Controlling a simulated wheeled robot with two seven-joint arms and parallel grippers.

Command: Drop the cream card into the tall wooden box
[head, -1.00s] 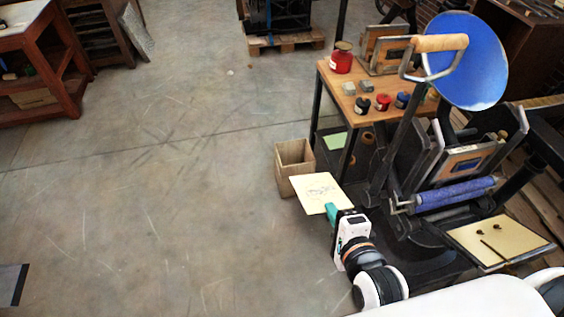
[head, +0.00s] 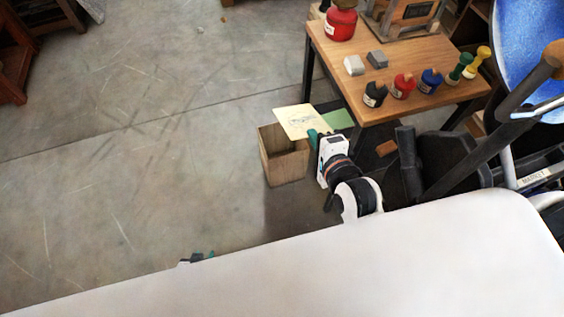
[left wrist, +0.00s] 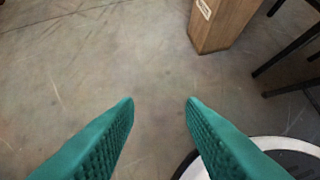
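The cream card (head: 302,120), with a dark printed drawing, is held by my right gripper (head: 313,138). Its green fingers are shut on the card's near edge. In the head view the card overlaps the back right part of the opening of the tall wooden box (head: 286,165). Its height above the rim is hard to tell. The box stands upright on the floor. Its lower part also shows at the top of the left wrist view (left wrist: 222,22). My left gripper (head: 200,258) barely shows past my white body; in the left wrist view its fingers (left wrist: 160,110) are apart and empty.
A wooden table (head: 420,85) with ink bottles and a red pot (head: 340,24) stands right of the box. A green sheet (head: 338,119) lies below it. The black press (head: 430,165) is further right.

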